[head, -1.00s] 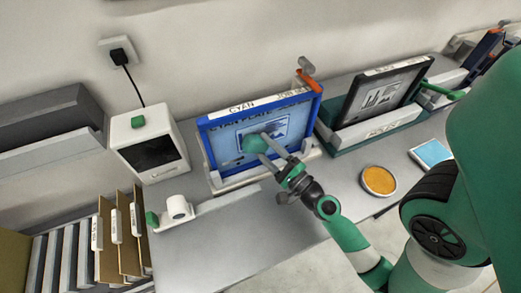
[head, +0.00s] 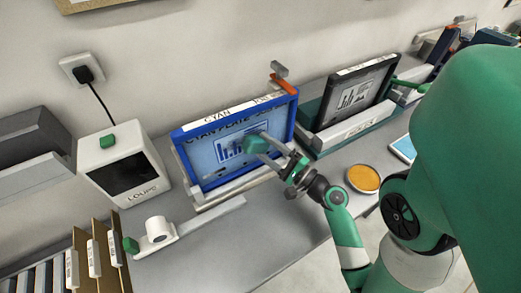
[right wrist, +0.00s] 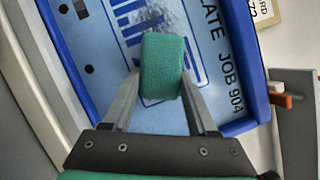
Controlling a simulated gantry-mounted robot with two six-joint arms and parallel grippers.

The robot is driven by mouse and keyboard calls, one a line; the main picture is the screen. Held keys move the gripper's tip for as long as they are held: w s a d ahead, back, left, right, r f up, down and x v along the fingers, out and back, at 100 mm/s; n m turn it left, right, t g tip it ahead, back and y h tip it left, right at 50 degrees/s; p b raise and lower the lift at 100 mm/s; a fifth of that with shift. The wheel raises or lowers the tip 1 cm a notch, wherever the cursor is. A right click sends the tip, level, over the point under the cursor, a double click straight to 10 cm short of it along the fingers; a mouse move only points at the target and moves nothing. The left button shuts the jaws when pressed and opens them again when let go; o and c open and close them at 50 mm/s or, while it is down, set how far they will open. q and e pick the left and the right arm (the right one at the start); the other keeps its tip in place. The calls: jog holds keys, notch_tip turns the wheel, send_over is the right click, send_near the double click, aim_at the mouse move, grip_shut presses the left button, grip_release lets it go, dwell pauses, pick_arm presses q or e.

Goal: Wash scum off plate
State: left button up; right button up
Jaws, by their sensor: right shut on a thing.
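The cyan plate (head: 205,160) is a light blue panel in a blue frame, standing tilted back in a pale holder; it also fills much of the right wrist view (right wrist: 105,45). It carries dark lettering and a bar-chart print. A grey smudge of scum (right wrist: 183,22) shows over the print just beyond the sponge. My right gripper (head: 262,147) is shut on a green sponge (head: 255,145), which also shows between the fingers in the right wrist view (right wrist: 160,68). The sponge is at the right part of the print; contact with the plate looks likely but cannot be confirmed. My left gripper is out of view.
A black-framed plate (head: 355,92) stands in a green holder to the right. An orange round dish (head: 363,179) lies on the counter. A white loupe box (head: 127,165) and a white roll (head: 158,229) are to the left. An orange-and-grey clamp (head: 283,80) is at the frame's top.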

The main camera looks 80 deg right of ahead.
aim_at(255, 153)
jog(key=shift+s+d, duration=0.55)
jog(key=shift+s, duration=0.2)
jog(key=shift+s+d, duration=0.5)
jog(key=shift+s, duration=0.2)
jog(key=shift+w+a, duration=0.55)
jog(key=shift+w, duration=0.2)
jog(key=shift+w+a, duration=0.55)
jog(key=shift+w, duration=0.2)
jog(key=shift+w+a+p, duration=0.55)
jog(key=shift+w+a, duration=0.1)
jog(key=shift+w, duration=0.25)
jog(key=shift+w+a, duration=0.3)
jog(key=shift+w, duration=0.2)
jog(key=shift+w+a+r+p, duration=0.1)
jog(key=shift+w+a+p, duration=0.85)
jog(key=shift+w, duration=0.3)
jog(key=shift+w+a, duration=0.1)
jog(key=shift+w, duration=0.1)
